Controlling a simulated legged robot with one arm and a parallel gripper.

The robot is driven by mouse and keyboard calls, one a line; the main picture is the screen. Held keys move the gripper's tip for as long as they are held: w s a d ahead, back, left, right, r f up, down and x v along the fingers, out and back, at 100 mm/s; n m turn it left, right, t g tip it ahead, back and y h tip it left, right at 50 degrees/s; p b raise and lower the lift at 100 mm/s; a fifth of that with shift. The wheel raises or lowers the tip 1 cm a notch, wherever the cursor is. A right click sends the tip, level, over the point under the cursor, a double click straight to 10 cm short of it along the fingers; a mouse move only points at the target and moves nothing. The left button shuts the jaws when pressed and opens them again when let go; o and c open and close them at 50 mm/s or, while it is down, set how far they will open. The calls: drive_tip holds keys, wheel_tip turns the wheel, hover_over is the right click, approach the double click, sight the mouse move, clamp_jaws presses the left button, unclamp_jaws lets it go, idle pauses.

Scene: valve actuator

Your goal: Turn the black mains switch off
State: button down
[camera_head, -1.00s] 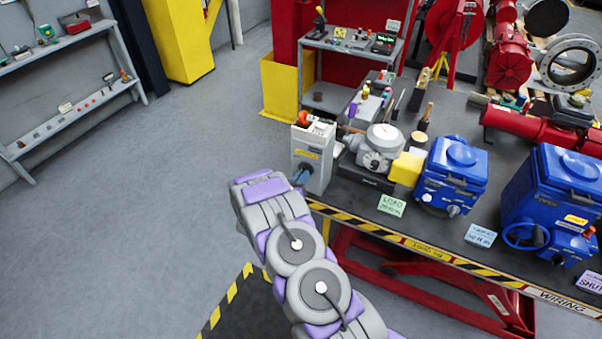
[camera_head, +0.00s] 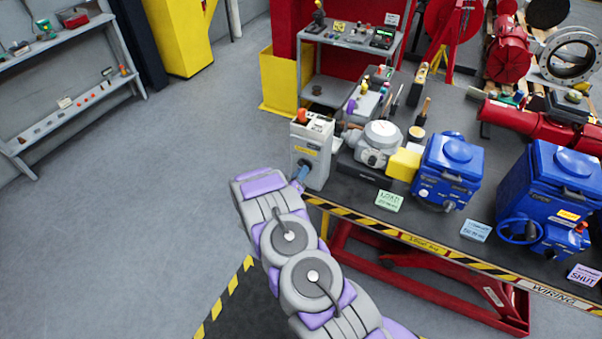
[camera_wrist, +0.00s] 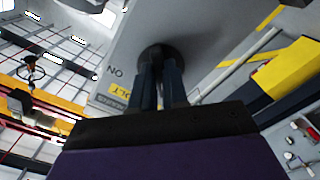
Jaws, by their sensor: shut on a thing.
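The black mains switch (camera_wrist: 157,54) is a round dark knob on the front face of a light grey box (camera_head: 318,151). The box stands at the left end of the workbench, with an orange-red part on top and a yellow label on its front. In the wrist view, my gripper (camera_wrist: 160,68) has both dark fingers up against the knob, shut on it. "ON" lettering and a yellow label show on the face beside the knob. The fingers hide most of the knob, so its exact turn angle is unclear. In the head view my gripper's tip (camera_head: 300,176) meets the box front.
A grey gauge unit (camera_head: 378,145), a yellow block (camera_head: 404,164) and blue actuators (camera_head: 449,170) stand right of the box on the workbench. The bench edge (camera_head: 400,236) has black-yellow striping. Open floor (camera_head: 190,170) lies to the left.

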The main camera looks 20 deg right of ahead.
drive_tip(key=shift+w+a, duration=0.1)
drive_tip(key=shift+w, duration=0.05)
drive_tip(key=c, duration=1.1)
unclamp_jaws()
drive_tip(key=shift+c, duration=0.2)
drive_tip(key=v, duration=1.7)
drive_tip(key=shift+a+b, duration=0.25)
drive_tip(key=shift+b, duration=0.05)
drive_tip(key=shift+f, duration=0.15)
